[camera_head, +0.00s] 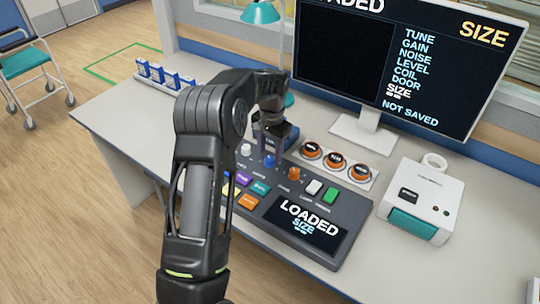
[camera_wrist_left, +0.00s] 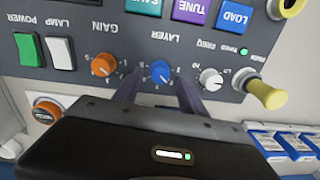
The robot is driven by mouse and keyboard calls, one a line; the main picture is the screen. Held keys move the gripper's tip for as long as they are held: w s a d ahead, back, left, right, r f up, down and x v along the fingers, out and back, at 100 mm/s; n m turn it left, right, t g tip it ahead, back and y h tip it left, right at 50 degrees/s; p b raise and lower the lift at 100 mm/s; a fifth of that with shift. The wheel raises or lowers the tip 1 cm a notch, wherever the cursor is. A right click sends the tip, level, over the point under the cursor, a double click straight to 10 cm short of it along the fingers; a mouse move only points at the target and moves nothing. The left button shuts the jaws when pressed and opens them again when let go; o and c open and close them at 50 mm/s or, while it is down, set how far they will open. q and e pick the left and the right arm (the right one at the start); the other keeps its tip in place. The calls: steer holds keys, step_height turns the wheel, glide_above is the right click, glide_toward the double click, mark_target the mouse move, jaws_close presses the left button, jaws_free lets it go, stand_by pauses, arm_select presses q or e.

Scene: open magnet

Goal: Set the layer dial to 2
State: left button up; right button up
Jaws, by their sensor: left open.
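The layer dial (camera_head: 268,161) is a small blue knob on the dark grey console (camera_head: 352,199). In the left wrist view the console is upside down, and the blue dial (camera_wrist_left: 160,72) sits by the word LAYER. My left gripper (camera_head: 270,138) is over the console at the dial. In the wrist view its open fingers (camera_wrist_left: 160,80) stand one on each side of the dial; I cannot tell whether they touch it. The number the dial points to is too small to read. My right gripper is not in view.
An orange GAIN dial (camera_wrist_left: 104,64) and a white dial (camera_wrist_left: 211,79) flank the blue one. A yellow-ended lever (camera_wrist_left: 266,94) is close by. The console screen (camera_head: 307,222) reads LOADED, SIZE. A monitor (camera_head: 400,65) and a white box (camera_head: 421,200) stand on the desk.

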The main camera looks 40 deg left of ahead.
mark_target(271, 158)
arm_select(q)
step_height(271, 158, up, 6)
steer(key=shift+d+f, duration=0.1)
stand_by(0.6)
